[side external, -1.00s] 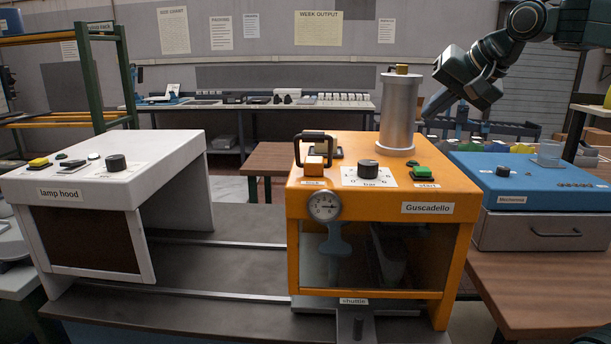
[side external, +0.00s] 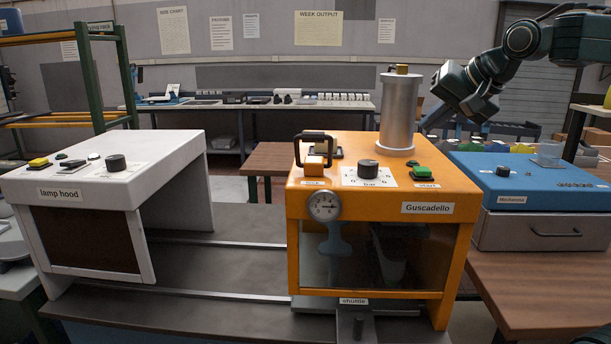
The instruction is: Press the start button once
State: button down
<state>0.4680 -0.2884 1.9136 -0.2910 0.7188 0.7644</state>
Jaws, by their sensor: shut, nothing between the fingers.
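My gripper (side external: 427,127) is shut and empty. It points down and to the left, above and behind the start button in the picture, beside the silver cylinder (side external: 397,115). It is apart from the button. Its fingertips are small and dark here.
The orange machine's top also carries a black handle (side external: 314,137), a black bar knob (side external: 368,169) and an orange lock block. A blue box (side external: 540,180) stands to the right. A white lamp hood (side external: 130,165) with a yellow button (side external: 39,162) stands at the left.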

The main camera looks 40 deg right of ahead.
aim_at(427, 170)
jog(key=shift+f, duration=3)
jog(key=shift+f, duration=0.15)
jog(key=shift+f, duration=0.3)
jog(key=shift+f, duration=0.55)
dwell(0.8)
jog(key=shift+r, duration=1)
dwell(0.4)
jog(key=shift+r, duration=2.5)
jog(key=shift+s+a, duration=0.1)
